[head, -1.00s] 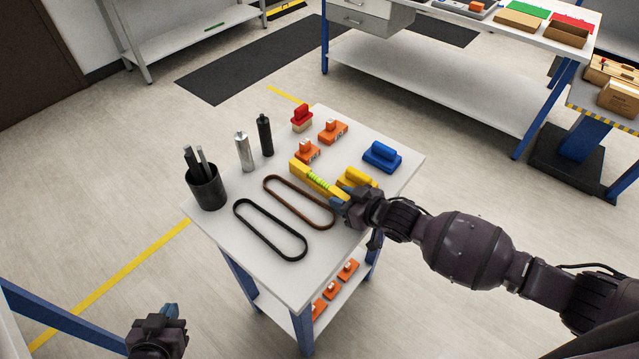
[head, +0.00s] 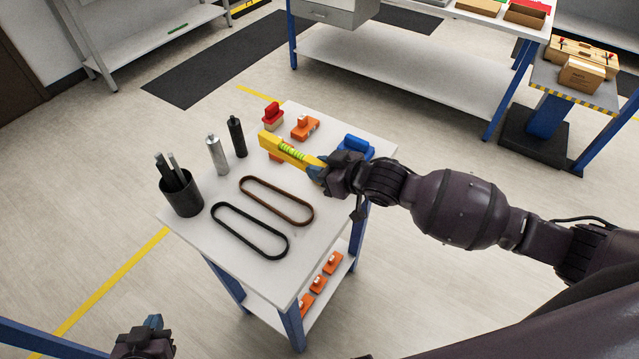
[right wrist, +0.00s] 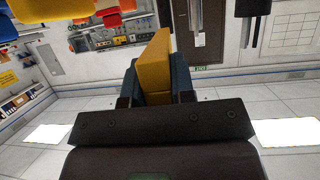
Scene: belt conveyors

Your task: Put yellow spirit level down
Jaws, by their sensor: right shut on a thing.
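The yellow spirit level (head: 284,149) with green vials is held at one end by my right gripper (head: 322,170), over the far part of the small white table (head: 235,262). Its other end points up and left in the head view. In the right wrist view the gripper (right wrist: 156,82) is shut on the yellow level (right wrist: 154,62). Whether the level touches anything below it cannot be told. My left gripper (head: 150,328) is low at the bottom left, away from the table; its fingers are too small to judge.
The table bears two belts, brown (head: 276,200) and black (head: 250,230), a black cup of rods (head: 181,192), a silver bottle (head: 217,156), a black bottle (head: 237,137), an orange block (head: 305,127), a red piece (head: 272,114) and a blue piece (head: 356,146). Its near right corner is clear.

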